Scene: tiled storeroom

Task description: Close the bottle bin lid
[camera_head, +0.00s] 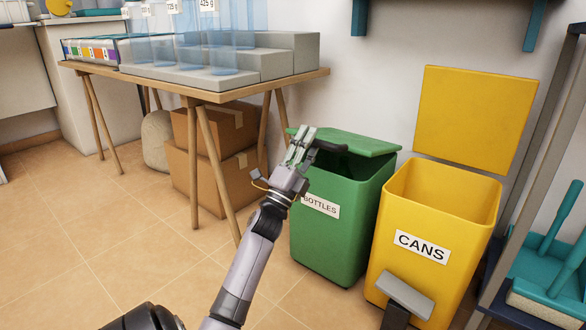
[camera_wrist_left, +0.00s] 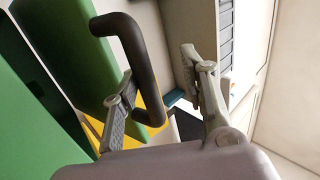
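The green bottle bin (camera_head: 335,230) with the BOTTLES label stands on the floor beside the table. Its green lid (camera_head: 362,143) is tilted low over the top, with a dark gap visible under it at the front. The lid's dark handle (camera_head: 328,146) is at my left gripper (camera_head: 301,148). In the left wrist view, the bent handle (camera_wrist_left: 128,50) stands out from the green lid (camera_wrist_left: 85,60). My left gripper (camera_wrist_left: 163,98) has its fingers spread, with part of the handle between or close beside them; contact is unclear. My right gripper is not in view.
A yellow cans bin (camera_head: 420,265) with its lid (camera_head: 472,115) raised stands right of the green bin, a grey pedal at its front. A wooden table (camera_head: 225,93) with cardboard boxes (camera_head: 210,180) under it is to the left. A shelf with a teal dustpan (camera_head: 550,265) is far right.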

